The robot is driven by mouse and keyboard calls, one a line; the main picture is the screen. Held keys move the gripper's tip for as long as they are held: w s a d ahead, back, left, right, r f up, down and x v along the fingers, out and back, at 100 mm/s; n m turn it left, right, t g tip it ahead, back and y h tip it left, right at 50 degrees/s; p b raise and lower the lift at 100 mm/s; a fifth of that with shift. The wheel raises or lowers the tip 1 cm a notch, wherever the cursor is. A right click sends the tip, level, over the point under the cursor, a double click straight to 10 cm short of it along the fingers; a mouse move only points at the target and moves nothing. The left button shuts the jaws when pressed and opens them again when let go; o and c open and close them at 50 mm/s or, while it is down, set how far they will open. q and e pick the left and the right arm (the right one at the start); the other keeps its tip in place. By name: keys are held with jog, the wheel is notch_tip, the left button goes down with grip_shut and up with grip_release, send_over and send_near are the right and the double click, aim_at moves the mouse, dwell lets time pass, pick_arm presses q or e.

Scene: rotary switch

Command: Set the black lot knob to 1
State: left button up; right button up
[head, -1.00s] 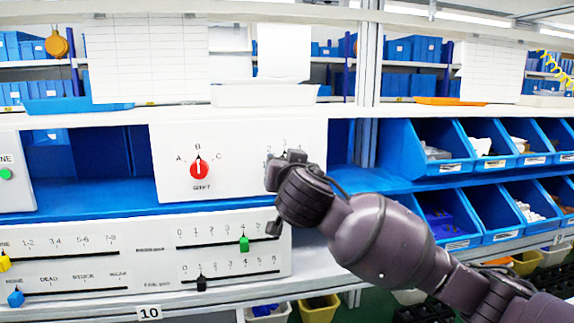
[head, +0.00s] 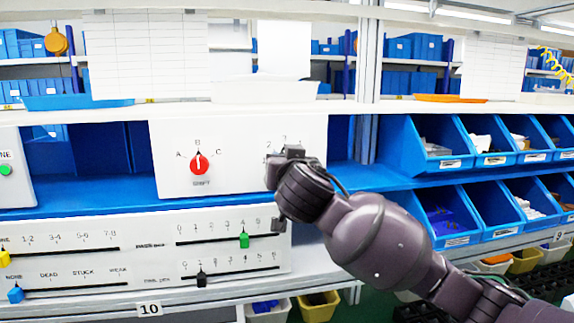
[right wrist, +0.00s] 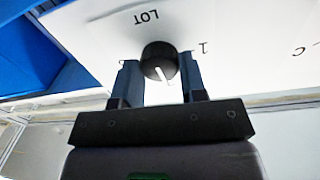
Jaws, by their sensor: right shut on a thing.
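The black lot knob (right wrist: 160,62) shows in the right wrist view, with a white pointer line. That view is turned upside down, with the LOT label above the knob. The "1" mark (right wrist: 204,47) lies to the knob's right there. The pointer aims down and slightly right, away from the 1. My right gripper (right wrist: 160,66) has one finger on each side of the knob and is shut on it. In the head view my right gripper (head: 275,172) covers the knob and part of its scale; the digit 3 stays visible above. My left gripper is not in view.
The white panel (head: 235,180) also holds a red shift knob (head: 198,163), pointing at B. Below is a slider panel with a green slider (head: 244,240) and a black slider (head: 201,280). Blue bins (head: 420,165) stand to the right.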

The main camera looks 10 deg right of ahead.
pick_arm(q)
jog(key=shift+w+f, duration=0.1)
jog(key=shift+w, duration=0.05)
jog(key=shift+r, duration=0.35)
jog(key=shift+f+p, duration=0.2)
jog(key=shift+p, duration=0.1)
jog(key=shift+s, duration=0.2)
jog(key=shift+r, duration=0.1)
pick_arm(e)
jog(key=shift+f+n+t+y, duration=0.15)
jog(key=shift+n+y, duration=0.15)
jog(key=shift+n, duration=4.05)
jog(key=shift+n+t+y, duration=0.15)
jog(key=shift+n+y, duration=0.15)
jog(key=shift+n, duration=4.05)
jog(key=o, duration=0.9)
jog(key=shift+s, duration=0.15)
